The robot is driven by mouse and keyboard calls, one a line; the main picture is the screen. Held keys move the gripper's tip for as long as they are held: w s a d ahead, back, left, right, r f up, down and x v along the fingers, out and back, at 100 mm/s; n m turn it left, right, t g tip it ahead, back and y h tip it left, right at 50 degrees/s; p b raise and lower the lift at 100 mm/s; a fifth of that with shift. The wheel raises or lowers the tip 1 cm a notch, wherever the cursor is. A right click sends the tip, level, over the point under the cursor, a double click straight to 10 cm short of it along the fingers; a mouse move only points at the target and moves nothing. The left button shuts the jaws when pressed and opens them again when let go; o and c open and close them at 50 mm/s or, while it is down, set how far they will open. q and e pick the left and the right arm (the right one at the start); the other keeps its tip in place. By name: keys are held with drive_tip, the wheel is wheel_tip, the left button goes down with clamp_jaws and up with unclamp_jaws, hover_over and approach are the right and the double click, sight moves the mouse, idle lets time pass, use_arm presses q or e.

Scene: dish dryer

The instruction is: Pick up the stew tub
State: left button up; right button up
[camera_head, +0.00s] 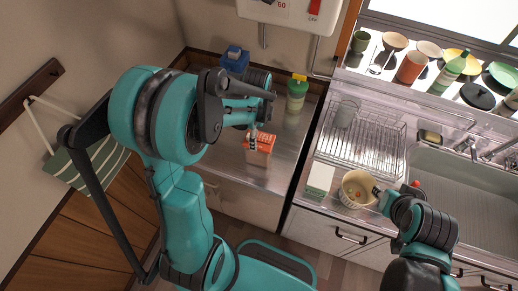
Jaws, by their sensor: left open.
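My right gripper (380,194) is at the tub's right rim. Its fingers are small and partly hidden by the wrist, so I cannot tell whether they grip the rim. My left gripper (262,115) is open above the left counter. Its lower finger overlaps the top of a red-orange carton (259,150) in the picture; contact is unclear.
A white-green box (319,178) stands just left of the tub, with a wire dish rack (362,142) behind. A green bottle (296,92) and a blue container (234,60) stand behind my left gripper. The sink (465,190) is at right. Bowls and cups line the windowsill.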

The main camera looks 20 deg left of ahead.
use_arm(q)
drive_tip(key=shift+f+m, duration=0.3)
drive_tip(key=shift+f, duration=0.45)
drive_tip(key=f+b, duration=0.1)
drive_tip(key=f, duration=0.3)
drive_tip(key=f+b, duration=0.1)
drive_tip(key=f, duration=0.1)
drive_tip(key=shift+s+d+f+b, duration=0.15)
drive_tip(key=shift+d+f+b, duration=0.15)
drive_tip(key=shift+f, duration=0.3)
drive_tip(key=c, duration=1.9)
drive_tip(key=shift+r, duration=0.1)
